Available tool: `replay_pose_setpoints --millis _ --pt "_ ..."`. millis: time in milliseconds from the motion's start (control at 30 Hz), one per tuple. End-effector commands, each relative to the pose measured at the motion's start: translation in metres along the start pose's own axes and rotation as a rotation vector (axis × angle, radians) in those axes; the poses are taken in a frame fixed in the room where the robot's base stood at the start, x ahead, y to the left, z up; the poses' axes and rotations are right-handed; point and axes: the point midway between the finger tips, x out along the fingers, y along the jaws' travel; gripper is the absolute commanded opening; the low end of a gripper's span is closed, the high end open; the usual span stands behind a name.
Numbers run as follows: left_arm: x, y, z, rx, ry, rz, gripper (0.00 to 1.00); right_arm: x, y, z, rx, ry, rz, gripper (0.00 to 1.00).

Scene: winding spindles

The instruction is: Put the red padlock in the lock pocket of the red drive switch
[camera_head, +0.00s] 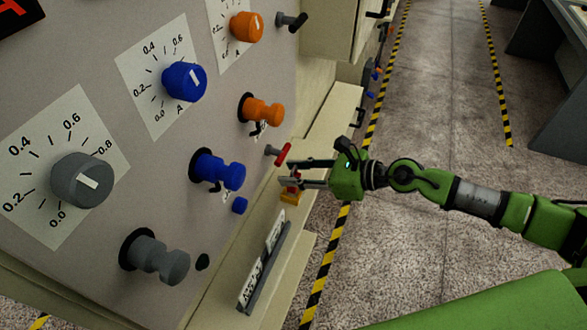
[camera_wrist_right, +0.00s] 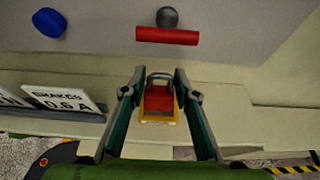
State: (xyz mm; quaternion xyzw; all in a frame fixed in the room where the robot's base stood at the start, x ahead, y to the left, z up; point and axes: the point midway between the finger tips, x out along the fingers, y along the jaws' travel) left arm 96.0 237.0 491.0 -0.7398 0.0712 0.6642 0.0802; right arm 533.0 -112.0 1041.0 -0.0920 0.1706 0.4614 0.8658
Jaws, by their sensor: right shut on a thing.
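The red padlock (camera_wrist_right: 158,98) with its grey shackle is between the fingers of my right gripper (camera_wrist_right: 160,75), which is shut on it; it also shows in the head view (camera_head: 292,189). A yellow piece (camera_wrist_right: 158,121) shows at the padlock's lower end; I cannot tell whether it belongs to it. My right gripper also shows in the head view (camera_head: 284,173), just below the red drive switch (camera_head: 283,153) on the panel. The switch's red bar handle (camera_wrist_right: 167,36) lies ahead of the padlock, apart from it. I cannot make out the lock pocket. My left gripper is not in view.
Blue (camera_head: 221,170), orange (camera_head: 262,110) and grey (camera_head: 155,258) knobs stick out of the panel (camera_head: 75,45). A blue button (camera_head: 239,205) and a card holder (camera_head: 265,268) are nearby. The aisle floor (camera_head: 440,110) on the right is free.

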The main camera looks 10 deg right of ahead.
Motion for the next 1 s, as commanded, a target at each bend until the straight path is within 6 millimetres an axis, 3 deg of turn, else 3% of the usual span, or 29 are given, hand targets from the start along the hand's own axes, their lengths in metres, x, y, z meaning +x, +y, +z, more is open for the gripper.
replay_pose_setpoints --millis 200,600,1000 --pt "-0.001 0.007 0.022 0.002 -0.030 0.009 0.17 0.000 -0.001 0.002 -0.001 -0.003 -0.001 0.00" --pt "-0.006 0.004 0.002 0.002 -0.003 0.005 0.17 -0.003 -0.001 0.002 -0.001 -0.001 -0.009 0.00" --pt "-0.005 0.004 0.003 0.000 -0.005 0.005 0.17 -0.002 -0.001 0.002 0.000 -0.001 -0.009 0.00"
